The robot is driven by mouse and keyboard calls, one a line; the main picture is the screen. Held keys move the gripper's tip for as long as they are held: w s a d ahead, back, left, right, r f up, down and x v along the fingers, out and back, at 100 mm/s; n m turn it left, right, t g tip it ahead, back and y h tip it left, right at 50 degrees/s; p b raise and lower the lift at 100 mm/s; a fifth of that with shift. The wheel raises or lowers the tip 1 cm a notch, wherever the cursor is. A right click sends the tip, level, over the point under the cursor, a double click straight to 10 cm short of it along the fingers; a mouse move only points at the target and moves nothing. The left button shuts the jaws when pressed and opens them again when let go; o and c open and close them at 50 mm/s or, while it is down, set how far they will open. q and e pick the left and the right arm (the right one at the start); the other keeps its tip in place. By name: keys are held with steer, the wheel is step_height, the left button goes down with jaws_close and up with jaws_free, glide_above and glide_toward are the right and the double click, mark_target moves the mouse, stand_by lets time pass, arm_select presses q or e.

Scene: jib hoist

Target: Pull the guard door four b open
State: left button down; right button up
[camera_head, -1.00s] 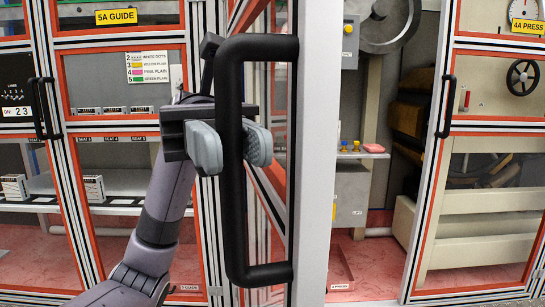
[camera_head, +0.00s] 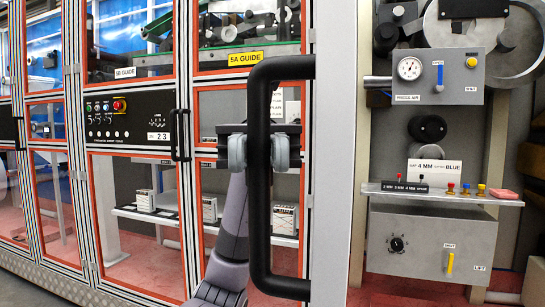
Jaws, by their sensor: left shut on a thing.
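The guard door shows nearly edge-on as a tall pale frame (camera_head: 336,160) right of centre, swung out toward me. No 4B label is readable on it. Its big black D-shaped handle (camera_head: 258,100) stands off the left side of the frame. My left gripper (camera_head: 258,152) is shut on the upright bar of this handle, at about mid-height, with one grey finger pad on each side. My left arm rises to it from below. My right gripper is not in view.
Right of the door the machine bay stands open, with a gauge panel (camera_head: 424,76), a shelf (camera_head: 440,194) with small coloured pegs, and a grey control box (camera_head: 430,243).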

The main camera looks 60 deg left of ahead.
arm_select(q)
steer(key=c, duration=1)
jaws_free()
steer(key=shift+c, duration=0.2)
steer(key=v, duration=0.7)
steer(key=shift+a, duration=0.1)
